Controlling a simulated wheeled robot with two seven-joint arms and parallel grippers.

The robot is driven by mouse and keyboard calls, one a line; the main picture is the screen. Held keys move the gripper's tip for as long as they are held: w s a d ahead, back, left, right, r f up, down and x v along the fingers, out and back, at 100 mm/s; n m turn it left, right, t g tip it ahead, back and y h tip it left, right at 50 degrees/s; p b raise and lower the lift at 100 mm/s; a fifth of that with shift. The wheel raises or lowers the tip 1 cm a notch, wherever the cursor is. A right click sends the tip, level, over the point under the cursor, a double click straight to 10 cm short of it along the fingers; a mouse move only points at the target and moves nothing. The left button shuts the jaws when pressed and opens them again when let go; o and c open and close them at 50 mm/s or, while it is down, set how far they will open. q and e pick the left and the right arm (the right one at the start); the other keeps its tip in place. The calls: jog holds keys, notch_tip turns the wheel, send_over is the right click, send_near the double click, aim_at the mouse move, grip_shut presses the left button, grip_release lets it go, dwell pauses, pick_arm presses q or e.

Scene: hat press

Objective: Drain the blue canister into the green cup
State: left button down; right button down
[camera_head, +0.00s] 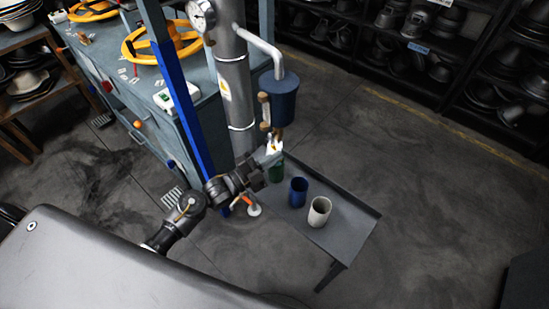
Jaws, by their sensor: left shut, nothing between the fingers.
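The blue canister (278,98) hangs below a bent grey pipe beside the metal column. The green cup (277,171) stands upright on the grey bench below the canister, partly hidden by my left arm. My right gripper is not in view.
A blue cup (298,191) and a white cup (319,212) stand on the bench (345,226) to the right of the green cup. The metal column (234,85) and a blue post (173,90) rise left of the canister. The bench's right end is clear.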

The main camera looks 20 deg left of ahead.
pick_arm(q)
jog(key=m+b, duration=0.1)
jog(key=a+f+m+g, duration=0.1)
jog(key=m, duration=0.1)
jog(key=w+a+m+b, duration=0.1)
jog(key=m, duration=0.1)
jog(key=shift+a+f+g+y+b, duration=0.15)
jog(key=shift+f+g+y+b, duration=0.15)
jog(key=shift+g, duration=0.1)
jog(key=shift+a, duration=0.1)
dwell(0.5)
jog(key=s+d, duration=0.2)
jog(key=d, duration=0.2)
jog(key=b+v, duration=0.2)
jog(key=v, duration=0.7)
jog(key=shift+a, duration=0.5)
